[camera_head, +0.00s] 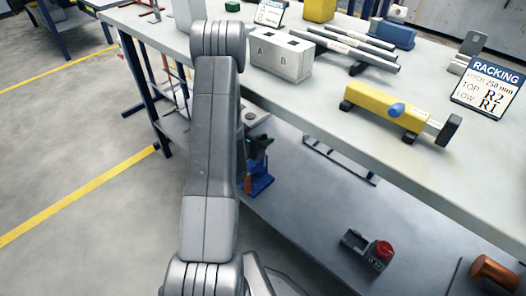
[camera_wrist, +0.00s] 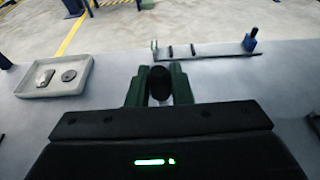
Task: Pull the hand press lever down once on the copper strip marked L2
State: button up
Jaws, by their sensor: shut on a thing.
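My gripper (camera_wrist: 159,74) shows in the wrist view with its two green fingers closed on either side of a black rounded knob (camera_wrist: 160,84). A short pale stem shows just below the knob; the rest of what it belongs to is hidden behind my gripper's body. In the head view my arm covers most of this area. A blue device (camera_head: 259,186) with green and dark parts above it shows just right of my arm, at the lower shelf; I cannot tell its parts clearly. I see no copper strip and no L2 mark in either view.
The bench top (camera_head: 345,135) holds an A/B block (camera_head: 280,60), a yellow bar tool (camera_head: 385,108) and a racking sign (camera_head: 488,88). A red-button box (camera_head: 370,252) sits on the lower shelf. A grey tray (camera_wrist: 55,78) with small parts is left in the wrist view.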

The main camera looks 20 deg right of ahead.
jog(key=shift+s+a+f+b, duration=0.1)
jog(key=shift+s+a+b, duration=0.25)
jog(key=shift+a, duration=0.35)
jog(key=shift+s+a+f+b, duration=0.1)
jog(key=shift+s+a+b, duration=0.2)
jog(key=shift+a, duration=0.35)
jog(key=shift+w, duration=0.1)
jog(key=shift+s+a+f+b, duration=0.25)
jog(key=shift+a+b, duration=0.15)
jog(key=shift+a, duration=0.25)
jog(key=shift+s+a+f+b, duration=0.25)
jog(key=shift+a+b, duration=0.1)
jog(key=shift+a, duration=0.25)
jog(key=shift+s+a+f+b, duration=0.25)
jog(key=shift+a+f+b, duration=0.15)
jog(key=shift+a, duration=0.2)
jog(key=shift+s+a+f+b, duration=0.3)
jog(key=shift+a+b, duration=0.2)
jog(key=shift+a, duration=0.1)
jog(key=shift+s+a+f+b, duration=0.2)
jog(key=shift+a+f+b, duration=0.3)
jog(key=shift+b, duration=0.05)
jog(key=shift+s+a+f+b, duration=0.2)
jog(key=shift+a+f+b, duration=0.3)
jog(key=shift+b, duration=0.05)
